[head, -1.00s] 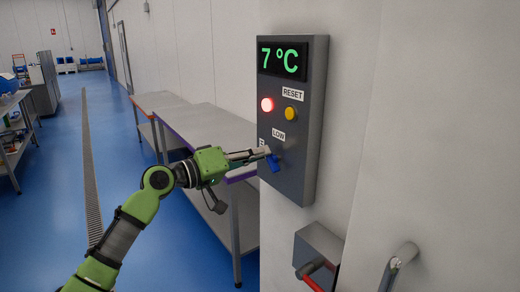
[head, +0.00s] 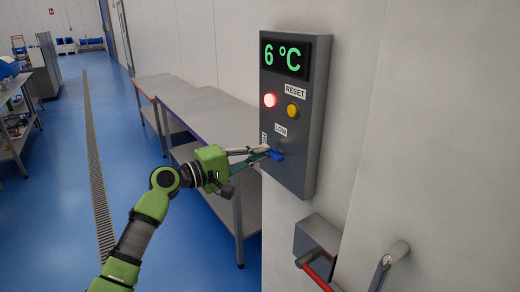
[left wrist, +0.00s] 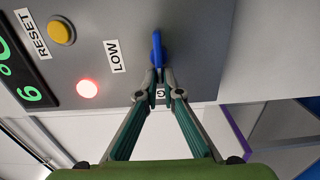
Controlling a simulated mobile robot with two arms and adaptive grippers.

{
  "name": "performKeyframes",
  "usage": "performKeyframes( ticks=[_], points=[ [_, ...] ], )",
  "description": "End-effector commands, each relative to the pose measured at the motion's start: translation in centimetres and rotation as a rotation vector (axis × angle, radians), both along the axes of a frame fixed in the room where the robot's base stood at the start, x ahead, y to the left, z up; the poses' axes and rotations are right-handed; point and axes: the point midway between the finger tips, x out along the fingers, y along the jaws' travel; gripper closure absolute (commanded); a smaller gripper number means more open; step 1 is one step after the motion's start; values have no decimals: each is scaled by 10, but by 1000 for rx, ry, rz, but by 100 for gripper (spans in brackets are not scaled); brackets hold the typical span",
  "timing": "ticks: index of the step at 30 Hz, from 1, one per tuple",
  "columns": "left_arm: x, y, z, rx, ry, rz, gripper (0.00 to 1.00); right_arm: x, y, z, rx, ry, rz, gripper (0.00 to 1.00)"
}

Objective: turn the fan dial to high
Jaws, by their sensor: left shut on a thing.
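The fan dial is a blue lever-like knob (head: 277,155) on the lower part of a grey control panel (head: 310,130). My left gripper (head: 268,151) is shut on the dial's near end. In the left wrist view the blue dial (left wrist: 157,47) stands out beyond the fingertips (left wrist: 160,76), which close on its end. A LOW label (head: 281,130) sits above the dial. A second label (left wrist: 160,94) lies behind the fingers, mostly hidden, with a letter like G showing. My right gripper is not in view.
The panel has a green display (head: 283,56) reading 6 °C, a lit red lamp (head: 270,100) and a yellow button (head: 292,110) under a RESET label. A red-handled box (head: 317,240) and a metal handle (head: 392,258) are below. Steel tables (head: 205,120) stand behind my arm.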

Motion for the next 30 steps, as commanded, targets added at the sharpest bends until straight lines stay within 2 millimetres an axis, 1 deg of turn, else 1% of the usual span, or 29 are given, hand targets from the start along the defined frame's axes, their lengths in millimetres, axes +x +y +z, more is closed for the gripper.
performKeyframes(
  ticks=[17, 18, 19, 20, 30],
  points=[
    [0, 1, -1, -19, 26, 2, 100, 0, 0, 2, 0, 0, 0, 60],
    [0, 1, -1, -19, 26, 1, 85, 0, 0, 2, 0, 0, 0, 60],
    [0, 1, -1, -19, 26, 1, 78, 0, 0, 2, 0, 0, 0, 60],
    [0, 1, -1, -19, 26, 1, 76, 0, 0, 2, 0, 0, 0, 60],
    [-1, 2, -1, -18, 24, 1, 76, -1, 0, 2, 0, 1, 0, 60]
  ],
)
